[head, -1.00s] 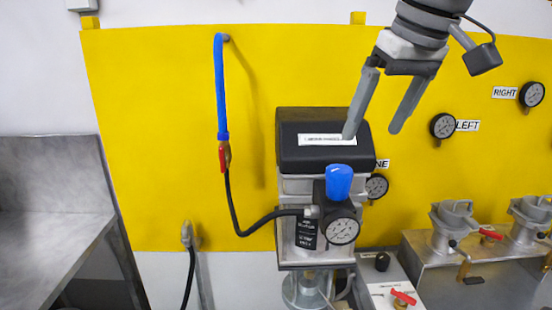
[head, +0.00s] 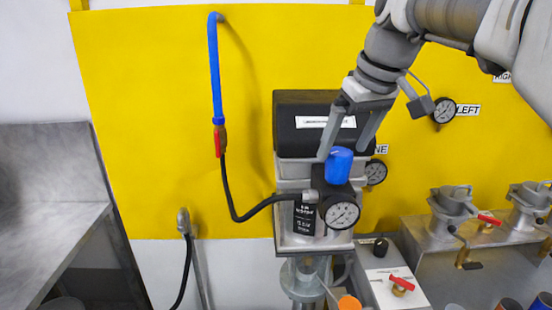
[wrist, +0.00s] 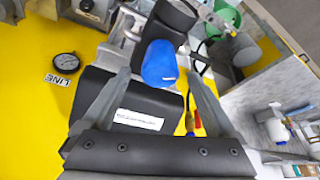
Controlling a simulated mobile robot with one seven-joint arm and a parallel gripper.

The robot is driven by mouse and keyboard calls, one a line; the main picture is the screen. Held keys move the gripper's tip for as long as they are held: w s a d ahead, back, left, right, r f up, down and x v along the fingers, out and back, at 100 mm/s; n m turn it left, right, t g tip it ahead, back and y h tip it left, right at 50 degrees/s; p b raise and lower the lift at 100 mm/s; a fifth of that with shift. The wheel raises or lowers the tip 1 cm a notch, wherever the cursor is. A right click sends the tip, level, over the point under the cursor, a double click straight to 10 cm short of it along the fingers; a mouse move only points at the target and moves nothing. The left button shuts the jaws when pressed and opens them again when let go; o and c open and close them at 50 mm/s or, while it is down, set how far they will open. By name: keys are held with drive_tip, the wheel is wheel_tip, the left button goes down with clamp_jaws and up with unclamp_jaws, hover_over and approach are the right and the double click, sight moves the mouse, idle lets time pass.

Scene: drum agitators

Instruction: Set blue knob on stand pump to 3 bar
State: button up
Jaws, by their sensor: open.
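The blue knob (head: 339,165) sits on top of the regulator on the front of the stand pump (head: 300,240). The pressure gauge (head: 342,214) is just below the knob; its reading is too small to tell. My gripper (head: 342,155) is open at the knob, with one finger at its left and the other at its right and further up. In the wrist view the blue knob (wrist: 159,64) shows between and ahead of the two open fingers (wrist: 158,85), and no grip on it shows. The pump's black top with a white label (wrist: 138,119) lies beneath the fingers.
A black hose with a red-handled valve (head: 221,140) runs from the blue pipe (head: 214,70) to the regulator. A control box with a red lever (head: 401,284) stands at the lower right. A metal counter (head: 50,220) is at the left.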

sight(341, 153)
drive_tip(key=shift+x, duration=2.05)
drive_tip(key=c, duration=1.4)
drive_tip(key=shift+o, duration=0.2)
